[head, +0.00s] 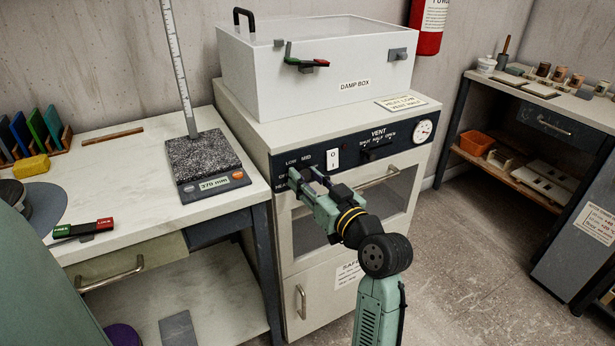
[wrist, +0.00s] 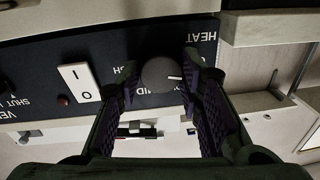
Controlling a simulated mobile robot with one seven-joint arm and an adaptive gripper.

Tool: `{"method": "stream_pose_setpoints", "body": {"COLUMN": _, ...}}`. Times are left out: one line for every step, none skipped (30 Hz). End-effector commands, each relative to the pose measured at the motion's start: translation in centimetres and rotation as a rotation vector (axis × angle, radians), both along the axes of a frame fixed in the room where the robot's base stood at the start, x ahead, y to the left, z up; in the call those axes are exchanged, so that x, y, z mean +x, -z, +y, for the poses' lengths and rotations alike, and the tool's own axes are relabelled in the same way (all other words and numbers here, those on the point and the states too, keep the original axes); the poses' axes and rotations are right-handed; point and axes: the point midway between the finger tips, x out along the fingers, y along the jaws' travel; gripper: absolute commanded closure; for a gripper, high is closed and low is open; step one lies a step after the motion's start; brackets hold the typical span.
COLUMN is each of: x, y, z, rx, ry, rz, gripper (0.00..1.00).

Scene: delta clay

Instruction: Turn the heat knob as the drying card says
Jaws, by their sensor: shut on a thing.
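The heat knob (wrist: 158,76) is dark and round with a short white mark that points right in the wrist view. My gripper (wrist: 163,90) has one finger on each side of it and is shut on it. The finger on the right covers part of the dial labels; MID shows by the knob. In the head view my gripper (head: 309,180) reaches the left end of the dark control panel (head: 350,149) and hides the knob; LOW and MID show above. The drying card (head: 400,103) lies on the oven top and seems to read HEAT LOW, VENT HALF.
A white rocker switch (head: 332,158) and the vent slider (head: 376,153) sit right of the knob. A round gauge (head: 423,131) is at the panel's right end. The oven door handle (head: 379,178) juts out below. A damp box (head: 310,75) stands on top.

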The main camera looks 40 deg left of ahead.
Motion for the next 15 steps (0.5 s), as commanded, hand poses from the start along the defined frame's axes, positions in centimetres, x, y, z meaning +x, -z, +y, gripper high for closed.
{"method": "stream_pose_setpoints", "body": {"x": -0.03, "y": -0.12, "z": 0.02, "rx": 0.015, "ry": -0.001, "rz": 0.040, "gripper": 0.95}}
{"method": "stream_pose_setpoints", "body": {"x": -0.02, "y": -0.14, "z": 0.02, "rx": 0.027, "ry": -0.001, "rz": 0.067, "gripper": 0.95}}
{"method": "stream_pose_setpoints", "body": {"x": -0.03, "y": -0.15, "z": 0.02, "rx": 0.042, "ry": 0.000, "rz": 0.102, "gripper": 0.95}}
{"method": "stream_pose_setpoints", "body": {"x": -0.03, "y": -0.13, "z": 0.02, "rx": 0.052, "ry": -0.001, "rz": 0.128, "gripper": 0.95}}
{"method": "stream_pose_setpoints", "body": {"x": -0.04, "y": -0.12, "z": 0.02, "rx": 0.062, "ry": -0.001, "rz": 0.155, "gripper": 0.95}}
{"method": "stream_pose_setpoints", "body": {"x": -0.04, "y": -0.12, "z": 0.02, "rx": 0.077, "ry": -0.001, "rz": 0.191, "gripper": 0.95}}
{"method": "stream_pose_setpoints", "body": {"x": -0.04, "y": -0.14, "z": 0.02, "rx": 0.088, "ry": -0.001, "rz": 0.216, "gripper": 0.95}}
{"method": "stream_pose_setpoints", "body": {"x": -0.04, "y": -0.16, "z": 0.03, "rx": 0.100, "ry": 0.000, "rz": 0.243, "gripper": 0.95}}
{"method": "stream_pose_setpoints", "body": {"x": -0.04, "y": -0.15, "z": 0.02, "rx": 0.114, "ry": 0.000, "rz": 0.279, "gripper": 0.95}}
{"method": "stream_pose_setpoints", "body": {"x": -0.05, "y": -0.13, "z": 0.03, "rx": 0.124, "ry": 0.000, "rz": 0.305, "gripper": 0.95}}
{"method": "stream_pose_setpoints", "body": {"x": -0.05, "y": -0.12, "z": 0.03, "rx": 0.135, "ry": -0.001, "rz": 0.330, "gripper": 0.95}}
{"method": "stream_pose_setpoints", "body": {"x": -0.05, "y": -0.13, "z": 0.03, "rx": 0.149, "ry": 0.000, "rz": 0.364, "gripper": 0.95}}
{"method": "stream_pose_setpoints", "body": {"x": -0.05, "y": -0.16, "z": 0.02, "rx": 0.160, "ry": 0.000, "rz": 0.389, "gripper": 0.95}}
{"method": "stream_pose_setpoints", "body": {"x": -0.06, "y": -0.16, "z": 0.03, "rx": 0.170, "ry": -0.001, "rz": 0.412, "gripper": 0.95}}
{"method": "stream_pose_setpoints", "body": {"x": -0.07, "y": -0.14, "z": 0.02, "rx": 0.182, "ry": 0.000, "rz": 0.443, "gripper": 0.95}}
